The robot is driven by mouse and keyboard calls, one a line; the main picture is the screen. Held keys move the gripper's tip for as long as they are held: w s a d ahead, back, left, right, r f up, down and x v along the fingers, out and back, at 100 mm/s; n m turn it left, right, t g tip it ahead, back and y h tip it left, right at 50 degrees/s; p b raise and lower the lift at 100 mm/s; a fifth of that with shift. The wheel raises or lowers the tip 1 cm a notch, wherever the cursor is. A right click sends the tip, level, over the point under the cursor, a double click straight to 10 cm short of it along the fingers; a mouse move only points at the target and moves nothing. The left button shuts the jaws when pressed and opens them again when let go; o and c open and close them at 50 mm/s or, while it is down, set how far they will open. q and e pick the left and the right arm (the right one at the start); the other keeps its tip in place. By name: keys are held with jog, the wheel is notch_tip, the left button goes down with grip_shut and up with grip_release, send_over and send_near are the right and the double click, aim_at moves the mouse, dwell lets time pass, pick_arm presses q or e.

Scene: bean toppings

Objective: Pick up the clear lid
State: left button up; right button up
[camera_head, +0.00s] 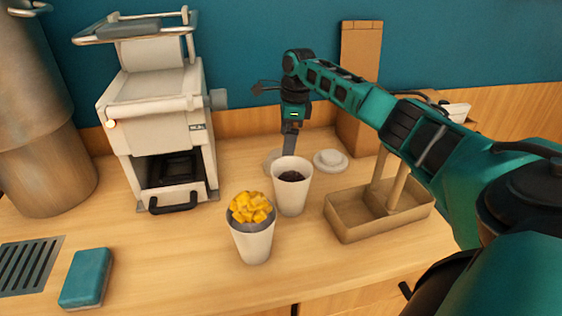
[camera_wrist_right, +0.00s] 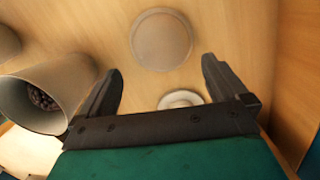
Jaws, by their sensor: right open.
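Two round lids lie on the counter. One is pale and see-through (camera_head: 271,157), partly hidden behind my right gripper and a cup; in the right wrist view a flat disc (camera_wrist_right: 162,40) of the counter's colour lies ahead of the jaws. The other is white with a raised middle (camera_head: 331,159), just right of the gripper; in the wrist view a white lid (camera_wrist_right: 180,98) shows partly behind the gripper's edge. My right gripper (camera_head: 290,150) points down behind the cup, open and empty between its fingers (camera_wrist_right: 162,82). My left gripper is not in view.
A white cup with dark beans (camera_head: 292,194) stands close in front of the gripper. A cup of yellow cubes (camera_head: 251,240) is nearer. A wooden caddy (camera_head: 347,227) sits right, a white machine (camera_head: 160,120) left, a cardboard box (camera_head: 358,100) behind. The front counter is partly clear.

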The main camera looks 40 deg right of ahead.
jog(key=shift+w+a+f+b, duration=0.15)
jog(key=shift+w+f, duration=0.05)
jog(key=shift+f, duration=0.8)
jog(key=shift+w+a+f+b, duration=0.1)
jog(key=shift+w+a+f, duration=0.05)
jog(key=shift+f, duration=0.8)
jog(key=shift+w+a+f+b, duration=0.15)
jog(key=shift+w+f, duration=0.05)
jog(key=shift+f, duration=0.8)
jog(key=shift+c, duration=0.5)
jog(key=c, duration=0.7)
